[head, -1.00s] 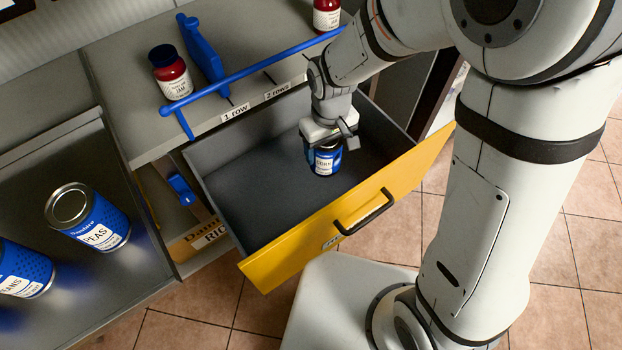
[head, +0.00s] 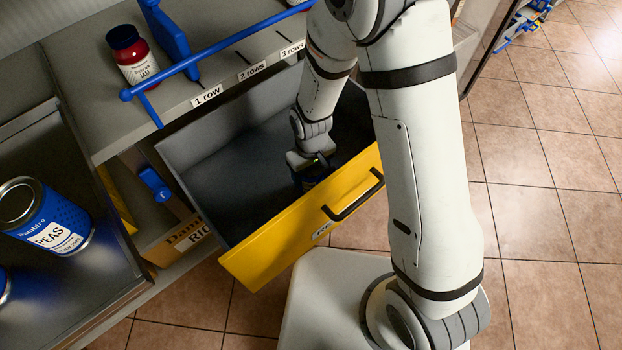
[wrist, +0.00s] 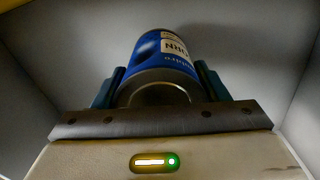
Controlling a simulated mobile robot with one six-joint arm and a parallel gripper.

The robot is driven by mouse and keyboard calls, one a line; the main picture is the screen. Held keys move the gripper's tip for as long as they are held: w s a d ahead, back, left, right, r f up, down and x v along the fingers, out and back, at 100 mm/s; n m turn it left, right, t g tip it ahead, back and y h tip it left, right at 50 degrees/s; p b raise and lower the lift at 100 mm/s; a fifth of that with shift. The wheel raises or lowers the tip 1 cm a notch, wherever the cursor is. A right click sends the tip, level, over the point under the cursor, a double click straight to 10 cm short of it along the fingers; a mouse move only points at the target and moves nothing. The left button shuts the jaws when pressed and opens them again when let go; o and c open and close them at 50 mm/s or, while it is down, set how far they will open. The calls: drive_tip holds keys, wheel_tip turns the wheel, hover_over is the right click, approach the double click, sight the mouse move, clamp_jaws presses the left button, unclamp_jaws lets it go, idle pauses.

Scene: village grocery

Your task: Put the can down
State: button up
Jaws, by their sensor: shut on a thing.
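A blue can (wrist: 165,50) with a white label, reading in part "ORN", stands between the two fingers of my gripper (wrist: 160,82) in the wrist view. My gripper is shut on it. In the head view my gripper (head: 309,170) is down inside the open yellow-fronted drawer (head: 300,222), close to its front panel. The can (head: 307,182) shows there only as a dark blue patch under the gripper. I cannot tell whether its base touches the drawer floor.
A red jam jar (head: 133,56) stands on the shelf behind a blue rail (head: 215,62). The drawer's left part is empty.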

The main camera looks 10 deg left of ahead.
drive_tip(key=shift+f+b, duration=0.5)
drive_tip(key=shift+f, duration=1.45)
drive_tip(key=shift+f, duration=0.1)
drive_tip(key=o, duration=1.3)
drive_tip(key=shift+f, duration=0.1)
wheel_tip(320, 180, up, 12)
drive_tip(key=p, duration=0.3)
drive_tip(key=shift+r, duration=0.2)
